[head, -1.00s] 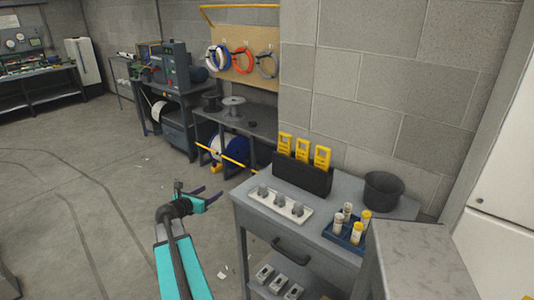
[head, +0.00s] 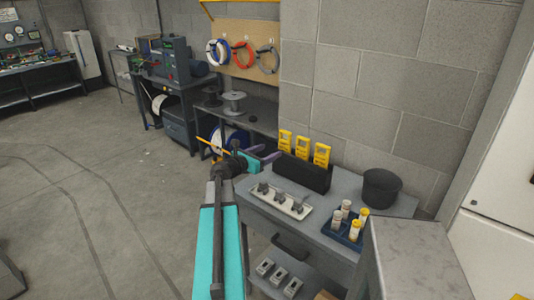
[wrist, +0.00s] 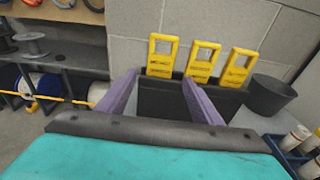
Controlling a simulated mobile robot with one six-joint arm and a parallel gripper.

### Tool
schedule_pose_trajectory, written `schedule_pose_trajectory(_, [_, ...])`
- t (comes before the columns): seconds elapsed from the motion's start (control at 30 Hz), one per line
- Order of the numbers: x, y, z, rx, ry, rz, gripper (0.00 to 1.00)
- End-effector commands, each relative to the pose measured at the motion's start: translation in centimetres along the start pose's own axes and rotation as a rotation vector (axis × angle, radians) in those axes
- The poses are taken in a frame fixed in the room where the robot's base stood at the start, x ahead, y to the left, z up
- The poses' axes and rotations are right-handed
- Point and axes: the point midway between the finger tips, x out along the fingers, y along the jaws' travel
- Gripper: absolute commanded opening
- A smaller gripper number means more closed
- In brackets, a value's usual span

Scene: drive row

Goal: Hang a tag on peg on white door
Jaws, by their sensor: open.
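Three yellow tags (head: 302,147) with a hole in each top stand upright in a dark holder (head: 301,172) at the back of the grey cabinet top. The tags also show in the wrist view (wrist: 199,62), just beyond my fingers. My gripper (head: 270,155) is open and empty, above the cabinet's left side, in front of the holder and apart from the tags. In the wrist view its two purple fingers (wrist: 160,98) spread either side of the dark holder. A white door or panel (head: 500,190) stands at the right edge; I cannot make out a peg on it.
On the cabinet top (head: 318,225) are a white tray of grey parts (head: 279,200), a blue rack of capped vials (head: 342,233) and a black bin (head: 381,188). A grey box-like surface (head: 410,245) rises at front right. Open floor (head: 100,200) lies left.

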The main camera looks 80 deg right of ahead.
Motion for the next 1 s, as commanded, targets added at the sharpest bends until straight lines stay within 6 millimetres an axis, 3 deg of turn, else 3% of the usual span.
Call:
schedule_pose_trajectory(0.37, [0.7, 0.0, -0.1, 0.000, 0.001, -0.001, 0.59])
schedule_pose_trajectory(1.0, [5.5, 0.0, -0.1, 0.001, 0.001, -0.001, 0.59])
